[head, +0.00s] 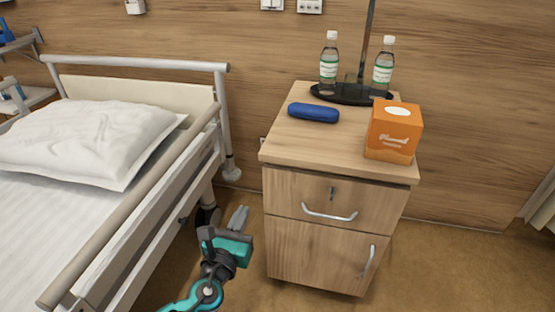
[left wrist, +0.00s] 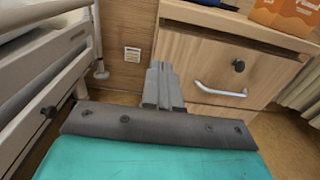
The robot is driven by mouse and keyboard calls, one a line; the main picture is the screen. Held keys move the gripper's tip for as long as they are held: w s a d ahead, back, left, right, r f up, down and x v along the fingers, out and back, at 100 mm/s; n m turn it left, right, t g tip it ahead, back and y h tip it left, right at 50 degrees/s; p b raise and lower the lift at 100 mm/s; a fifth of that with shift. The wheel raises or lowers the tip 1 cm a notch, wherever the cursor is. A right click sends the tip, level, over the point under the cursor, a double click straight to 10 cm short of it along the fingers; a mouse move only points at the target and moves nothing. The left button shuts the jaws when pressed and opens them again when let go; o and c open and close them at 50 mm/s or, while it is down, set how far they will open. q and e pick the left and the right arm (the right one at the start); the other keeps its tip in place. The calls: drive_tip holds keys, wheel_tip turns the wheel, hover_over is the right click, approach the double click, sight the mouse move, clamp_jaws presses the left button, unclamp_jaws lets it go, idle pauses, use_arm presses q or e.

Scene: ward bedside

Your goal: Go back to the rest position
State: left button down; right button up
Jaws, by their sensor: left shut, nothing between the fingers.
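My left gripper (head: 238,217) is in the head view, low between the bed and the bedside cabinet (head: 318,238). Its fingers are together and hold nothing. In the left wrist view the closed fingers (left wrist: 161,84) point toward the cabinet's left front edge, and I see no clear contact with it. The cabinet has a drawer with a metal handle (head: 329,214) and a door below, both shut. My right gripper is not in either view.
On the cabinet top are a blue case (head: 313,112), an orange tissue box (head: 394,132), and two bottles (head: 329,63) (head: 383,66) on a dark round base (head: 345,93). The bed's rail (head: 135,203) is close on the left. Floor (head: 440,270) to the right is clear.

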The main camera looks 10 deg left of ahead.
use_arm(q)
drive_tip(key=s+d+f+n+g+h, duration=0.1)
drive_tip(key=s+d+f+n+g, duration=0.2)
drive_tip(key=s+n, duration=0.85)
drive_tip(key=s+d+f+n+g+h, duration=0.2)
drive_tip(key=s+n+g, duration=0.15)
drive_tip(key=n, duration=1.65)
drive_tip(key=s+a+r+n+y+p, duration=0.1)
drive_tip(key=s+a+r+n+p, duration=0.1)
drive_tip(key=r+p, duration=1)
drive_tip(key=a+p, duration=0.1)
drive_tip(key=p, duration=0.5)
drive_tip(key=shift+a+r+g, duration=0.15)
drive_tip(key=shift+r+g, duration=0.2)
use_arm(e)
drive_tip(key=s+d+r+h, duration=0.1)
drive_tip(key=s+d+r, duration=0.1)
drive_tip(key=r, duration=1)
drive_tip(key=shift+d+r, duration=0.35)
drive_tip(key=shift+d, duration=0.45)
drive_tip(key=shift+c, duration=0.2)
